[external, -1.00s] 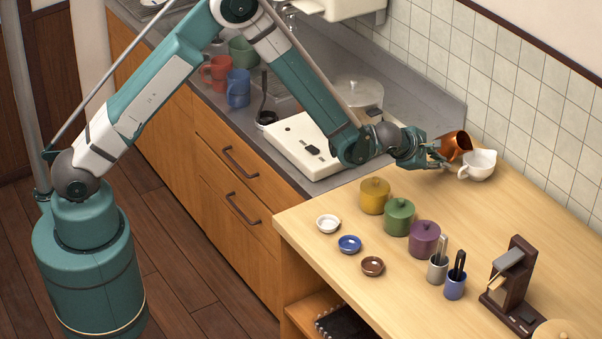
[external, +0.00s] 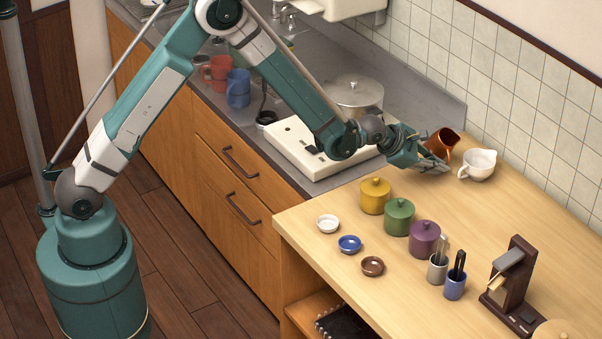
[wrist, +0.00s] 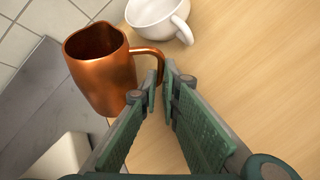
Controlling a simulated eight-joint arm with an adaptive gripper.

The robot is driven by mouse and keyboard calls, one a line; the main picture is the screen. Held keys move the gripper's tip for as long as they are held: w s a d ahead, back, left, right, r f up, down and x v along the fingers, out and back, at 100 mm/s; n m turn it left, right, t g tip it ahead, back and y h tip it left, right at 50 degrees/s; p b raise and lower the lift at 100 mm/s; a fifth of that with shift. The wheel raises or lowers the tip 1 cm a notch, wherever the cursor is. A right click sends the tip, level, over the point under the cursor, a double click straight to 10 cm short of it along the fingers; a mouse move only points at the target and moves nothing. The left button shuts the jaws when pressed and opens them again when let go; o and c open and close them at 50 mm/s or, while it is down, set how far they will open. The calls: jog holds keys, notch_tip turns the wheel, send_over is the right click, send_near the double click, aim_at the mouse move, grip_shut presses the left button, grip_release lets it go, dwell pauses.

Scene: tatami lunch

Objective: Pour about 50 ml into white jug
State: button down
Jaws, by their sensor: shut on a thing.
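A copper jug (external: 441,143) is held by its handle in my gripper (external: 436,162). In the wrist view the copper jug (wrist: 103,72) is left of the fingers, and its handle runs between the fingertips of my gripper (wrist: 160,84). The copper jug leans in the external view, its mouth toward the upper right. The white jug (external: 478,165) stands upright on the wooden counter, right of the copper jug and apart from it. In the wrist view the white jug (wrist: 160,14) is at the top, partly cut off. The contents of both jugs cannot be made out.
Yellow (external: 375,197), green (external: 398,218) and purple (external: 424,239) lidded pots stand nearer the front, with small dishes (external: 349,244) beside them. A white hob (external: 318,149) and a pot (external: 355,95) are left. The tiled wall (external: 520,105) is behind. Counter right of the white jug is clear.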

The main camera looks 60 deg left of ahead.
aim_at(437, 152)
jog(key=shift+a+f+n+h+b, duration=0.25)
jog(key=shift+a+h+b, duration=0.35)
jog(key=shift+b, duration=0.4)
jog(key=shift+w+r+h+b, duration=0.1)
jog(key=shift+r+h+b, duration=0.2)
jog(key=shift+b, duration=0.35)
jog(key=shift+w+r+n+h+b, duration=0.25)
jog(key=shift+h+b, duration=0.2)
jog(key=shift+b, duration=0.35)
jog(key=shift+w+r+n+h+b, duration=0.1)
jog(key=shift+r+h+b, duration=0.3)
jog(key=shift+b, duration=0.35)
jog(key=shift+w+a+r+t+h+b, duration=0.1)
jog(key=shift+a+r+t+h+b, duration=0.1)
jog(key=shift+r+t+h+b, duration=0.75)
jog(key=shift+f+g+b, duration=0.15)
jog(key=shift+g+b, duration=0.2)
jog(key=shift+g, duration=0.2)
